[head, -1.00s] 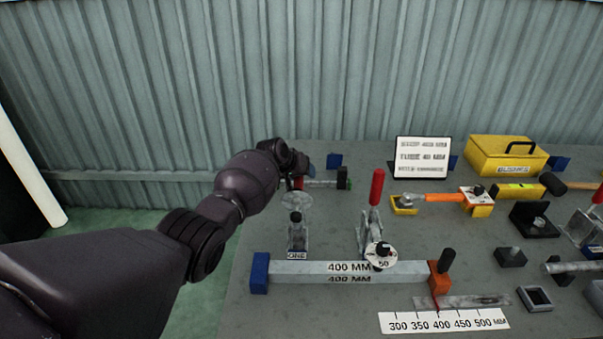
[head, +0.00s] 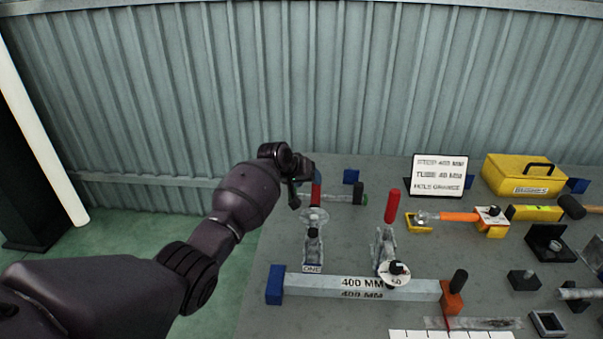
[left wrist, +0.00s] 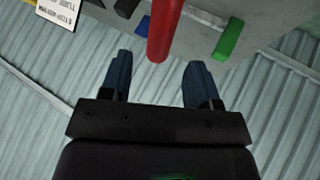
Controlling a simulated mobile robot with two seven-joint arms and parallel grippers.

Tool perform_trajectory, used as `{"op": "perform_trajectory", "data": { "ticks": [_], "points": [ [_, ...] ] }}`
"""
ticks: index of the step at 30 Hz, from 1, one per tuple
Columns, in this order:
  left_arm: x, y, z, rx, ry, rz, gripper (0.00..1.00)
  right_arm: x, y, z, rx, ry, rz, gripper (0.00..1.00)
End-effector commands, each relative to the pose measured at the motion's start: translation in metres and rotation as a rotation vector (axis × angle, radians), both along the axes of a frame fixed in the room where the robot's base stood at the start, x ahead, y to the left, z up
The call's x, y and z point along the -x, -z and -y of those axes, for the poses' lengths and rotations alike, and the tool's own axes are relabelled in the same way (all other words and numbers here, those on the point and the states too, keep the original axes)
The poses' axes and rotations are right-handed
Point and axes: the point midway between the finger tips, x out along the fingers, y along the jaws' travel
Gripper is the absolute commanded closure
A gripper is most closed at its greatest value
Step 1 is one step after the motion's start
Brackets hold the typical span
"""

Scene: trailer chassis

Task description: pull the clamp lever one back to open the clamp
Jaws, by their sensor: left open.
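Clamp one (head: 312,243) stands at the left of the bench, with a label reading ONE at its foot. Its red lever handle (head: 316,194) points up beside my left gripper (head: 299,190). In the left wrist view the red handle (left wrist: 162,28) comes in from the top, its end lying between the two blue fingertips of my left gripper (left wrist: 156,75). The jaws are open, with a gap on each side of the handle. A second clamp with a red handle (head: 392,206) stands to the right. My right gripper is not in view.
A steel tube marked 400 MM (head: 360,285) lies in front of the clamps between a blue block (head: 275,284) and an orange stop (head: 452,298). A green-ended bar (head: 360,193) lies behind clamp one. A yellow case (head: 521,178) stands at the back right.

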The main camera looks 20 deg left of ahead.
Motion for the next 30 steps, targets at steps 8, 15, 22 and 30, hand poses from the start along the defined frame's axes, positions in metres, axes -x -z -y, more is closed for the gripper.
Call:
{"op": "perform_trajectory", "data": {
  "ticks": [8,15,22,30],
  "points": [
    [0.015,-0.019,-0.008,0.0,0.0,0.0,0.44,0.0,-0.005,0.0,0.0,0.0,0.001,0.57],
    [0.018,-0.022,-0.009,0.0,0.0,-0.001,0.44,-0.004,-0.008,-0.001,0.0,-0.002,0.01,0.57],
    [0.018,-0.021,-0.009,0.0,0.0,-0.001,0.44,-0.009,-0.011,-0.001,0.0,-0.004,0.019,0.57],
    [0.018,-0.021,-0.009,-0.001,0.0,-0.001,0.44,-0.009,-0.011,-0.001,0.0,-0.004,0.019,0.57]
  ]
}}
